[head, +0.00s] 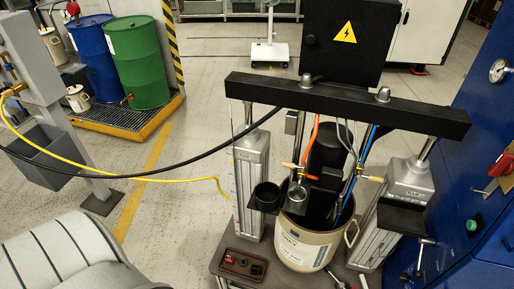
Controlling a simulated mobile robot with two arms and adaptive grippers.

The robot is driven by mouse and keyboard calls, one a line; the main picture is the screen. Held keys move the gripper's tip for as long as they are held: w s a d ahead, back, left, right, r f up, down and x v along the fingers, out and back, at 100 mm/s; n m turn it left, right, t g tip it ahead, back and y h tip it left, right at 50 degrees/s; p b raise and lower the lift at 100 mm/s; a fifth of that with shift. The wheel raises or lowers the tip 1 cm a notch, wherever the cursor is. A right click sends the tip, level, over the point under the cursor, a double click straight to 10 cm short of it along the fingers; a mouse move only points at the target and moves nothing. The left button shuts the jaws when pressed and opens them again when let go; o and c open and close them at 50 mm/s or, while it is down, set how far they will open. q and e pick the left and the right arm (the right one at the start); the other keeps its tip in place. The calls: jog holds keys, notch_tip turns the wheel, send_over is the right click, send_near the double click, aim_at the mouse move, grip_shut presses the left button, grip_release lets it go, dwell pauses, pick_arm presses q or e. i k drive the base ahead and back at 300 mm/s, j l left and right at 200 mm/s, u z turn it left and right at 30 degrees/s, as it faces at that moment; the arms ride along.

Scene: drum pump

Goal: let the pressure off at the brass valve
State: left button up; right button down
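A drum pump stands right of the middle, with a black crossbeam (345,103) on two grey columns (250,180) above a cream drum (305,245). A small brass valve (292,166) with an orange lever sits above the drum's left side. Lever positions are too small to tell. More brass fittings (12,90) are on the grey post at the far left, where a yellow hose (120,177) starts. Neither of my grippers is in view.
A black hose (190,172) runs from the left to the crossbeam. The yellow hose's free end hangs near the left column. Blue (95,60) and green (138,62) drums stand on a spill pallet (125,125). A blue cabinet (480,215) borders the right. Floor left of the pump is clear.

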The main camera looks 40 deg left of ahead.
aim_at(288, 165)
jog(key=u, duration=0.8)
